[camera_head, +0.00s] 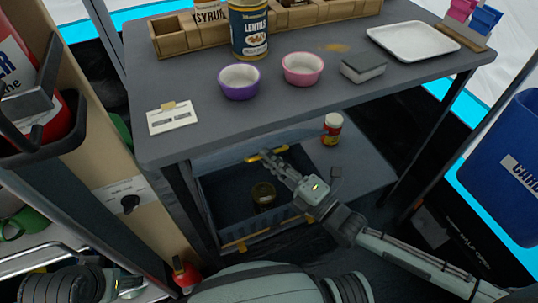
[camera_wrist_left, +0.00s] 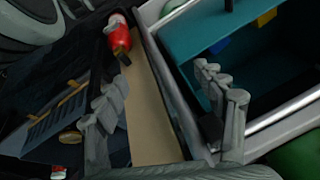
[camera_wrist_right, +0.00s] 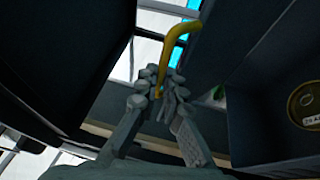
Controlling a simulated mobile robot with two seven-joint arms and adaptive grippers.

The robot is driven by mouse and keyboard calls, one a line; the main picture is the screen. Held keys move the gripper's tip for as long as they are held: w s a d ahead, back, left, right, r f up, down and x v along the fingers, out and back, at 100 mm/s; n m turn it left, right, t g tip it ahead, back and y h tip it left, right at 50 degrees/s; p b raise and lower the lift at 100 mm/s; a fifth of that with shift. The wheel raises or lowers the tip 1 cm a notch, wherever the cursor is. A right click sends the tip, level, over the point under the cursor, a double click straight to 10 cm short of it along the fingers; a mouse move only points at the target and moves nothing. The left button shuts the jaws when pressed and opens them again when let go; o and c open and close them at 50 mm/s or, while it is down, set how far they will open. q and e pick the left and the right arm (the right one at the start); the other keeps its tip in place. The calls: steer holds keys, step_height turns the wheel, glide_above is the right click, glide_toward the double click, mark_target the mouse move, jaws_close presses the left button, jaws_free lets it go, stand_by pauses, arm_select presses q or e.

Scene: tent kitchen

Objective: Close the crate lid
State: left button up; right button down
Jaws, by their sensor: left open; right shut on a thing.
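The dark blue-grey crate (camera_head: 212,208) stands on the low level under the table, with a round dark tin (camera_head: 263,195) inside. Its lid (camera_head: 228,160) is raised at the back, with a yellow handle (camera_head: 258,156) on its edge. My right gripper (camera_head: 275,160) reaches in over the crate and is shut on the handle; the handle also shows between its fingers in the right wrist view (camera_wrist_right: 182,45). My left gripper (camera_wrist_left: 165,105) is open and empty, away from the crate at the lower left of the head view. The crate also shows in the left wrist view (camera_wrist_left: 40,130).
The tabletop (camera_head: 300,110) above holds a purple bowl (camera_head: 240,90), a pink bowl (camera_head: 302,75) and a sponge (camera_head: 363,68). A red jar (camera_head: 332,128) stands right of the crate. A table leg (camera_head: 190,205) is close to its left side.

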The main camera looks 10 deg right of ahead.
steer(key=shift+f, duration=0.55)
steer(key=c, duration=1.9)
jaws_free()
steer(key=shift+w, duration=0.1)
steer(key=shift+r, duration=0.15)
steer(key=v, duration=1.2)
steer(key=shift+r, duration=0.1)
steer(key=shift+o, duration=0.5)
